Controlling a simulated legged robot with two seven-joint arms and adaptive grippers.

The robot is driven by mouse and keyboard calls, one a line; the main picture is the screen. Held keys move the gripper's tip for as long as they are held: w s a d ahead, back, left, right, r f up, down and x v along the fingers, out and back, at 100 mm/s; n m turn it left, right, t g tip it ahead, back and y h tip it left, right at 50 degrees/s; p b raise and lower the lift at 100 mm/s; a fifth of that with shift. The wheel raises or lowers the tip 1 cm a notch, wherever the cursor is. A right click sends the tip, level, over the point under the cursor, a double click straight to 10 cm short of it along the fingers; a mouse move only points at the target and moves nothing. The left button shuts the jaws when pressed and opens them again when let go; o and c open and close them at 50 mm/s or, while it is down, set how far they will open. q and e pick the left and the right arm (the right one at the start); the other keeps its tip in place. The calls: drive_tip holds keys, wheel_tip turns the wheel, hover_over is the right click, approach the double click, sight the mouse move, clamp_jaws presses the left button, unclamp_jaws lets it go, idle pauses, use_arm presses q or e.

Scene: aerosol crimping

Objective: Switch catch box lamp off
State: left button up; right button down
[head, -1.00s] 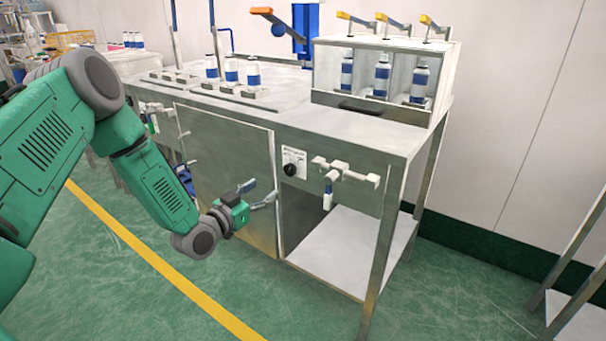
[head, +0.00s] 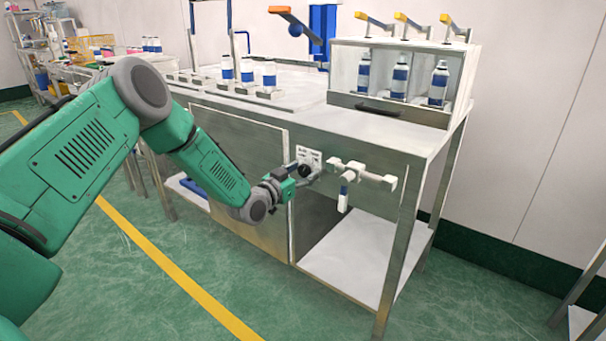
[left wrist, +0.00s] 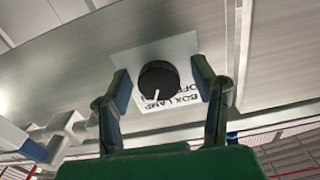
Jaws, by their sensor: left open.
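The black round lamp knob (left wrist: 159,82) sits on a white label plate (left wrist: 126,66) on the metal front panel. In the left wrist view the label reads "BOX LAMP" and "OFF", upside down, and the knob's white pointer line points toward the bottom of the picture. My left gripper (left wrist: 160,90) is open, with one finger on each side of the knob; contact cannot be told. In the head view the left gripper (head: 304,172) is at the plate (head: 310,156) and partly hides the knob. My right gripper is not in view.
A white pipe fitting with a hanging nozzle (head: 345,190) is just right of the knob. The metal workbench (head: 385,128) carries a box with several bottles (head: 400,80). A lower shelf (head: 350,262) is bare. Green floor is clear in front.

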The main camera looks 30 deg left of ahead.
use_arm(q)
drive_tip(key=c, duration=1.2)
drive_tip(key=shift+n, duration=0.3)
drive_tip(key=n, duration=0.5)
drive_tip(key=shift+a, duration=0.1)
drive_tip(key=n+b, duration=0.1)
drive_tip(key=n, duration=0.5)
drive_tip(key=shift+b, duration=0.35)
drive_tip(key=shift+n, duration=0.4)
